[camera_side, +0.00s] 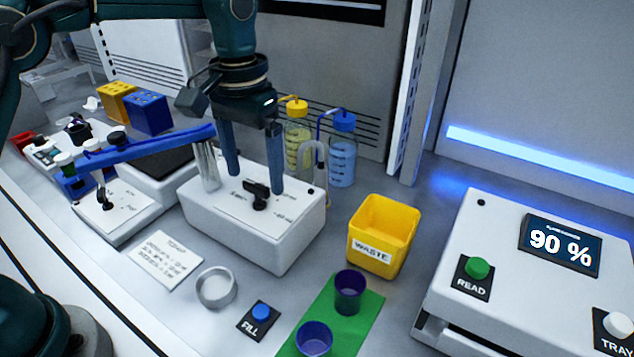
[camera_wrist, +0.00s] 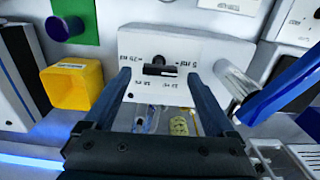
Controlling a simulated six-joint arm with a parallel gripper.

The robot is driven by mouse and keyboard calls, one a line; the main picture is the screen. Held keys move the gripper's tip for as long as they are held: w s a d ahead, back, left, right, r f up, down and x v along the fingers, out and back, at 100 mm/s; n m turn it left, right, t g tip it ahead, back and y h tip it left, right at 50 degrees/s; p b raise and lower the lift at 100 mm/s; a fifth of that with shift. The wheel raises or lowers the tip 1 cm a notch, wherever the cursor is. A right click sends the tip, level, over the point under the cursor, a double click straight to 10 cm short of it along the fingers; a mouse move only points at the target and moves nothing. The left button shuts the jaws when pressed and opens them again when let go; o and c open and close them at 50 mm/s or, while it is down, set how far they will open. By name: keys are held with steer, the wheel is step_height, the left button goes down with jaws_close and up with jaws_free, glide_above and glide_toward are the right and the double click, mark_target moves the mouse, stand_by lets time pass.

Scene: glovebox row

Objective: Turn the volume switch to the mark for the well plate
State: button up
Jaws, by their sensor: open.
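The volume switch (camera_side: 257,194) is a black knob on top of a white dispenser box (camera_side: 285,245), with printed marks around it. In the wrist view the knob (camera_wrist: 160,70) lies between my fingers, and its bar runs roughly across the picture. My gripper (camera_side: 255,185) points down over the box with its blue fingers apart on either side of the knob. In the wrist view my gripper (camera_wrist: 162,85) is open, with a gap between each finger and the knob. A white note card (camera_side: 166,260) lies in front of the box; its text is too small to read.
A yellow waste bin (camera_side: 385,236) stands right of the box. Bottles with yellow (camera_side: 298,140) and blue (camera_side: 342,160) caps stand behind. A grey ring (camera_side: 216,287), FILL button (camera_side: 261,312) and green mat (camera_side: 366,312) with purple cups are in front.

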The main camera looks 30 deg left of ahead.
mark_target(255, 184)
steer(key=shift+r, duration=1.9)
steer(key=shift+r, duration=0.15)
steer(key=s+a+r+t, duration=0.3)
steer(key=s+r, duration=0.5)
steer(key=s, duration=0.1)
steer(key=s+a+f+t, duration=0.1)
steer(key=s+f+t, duration=0.1)
steer(key=s+f, duration=0.6)
steer(key=shift+a+f+t, duration=0.3)
steer(key=shift+f, duration=0.25)
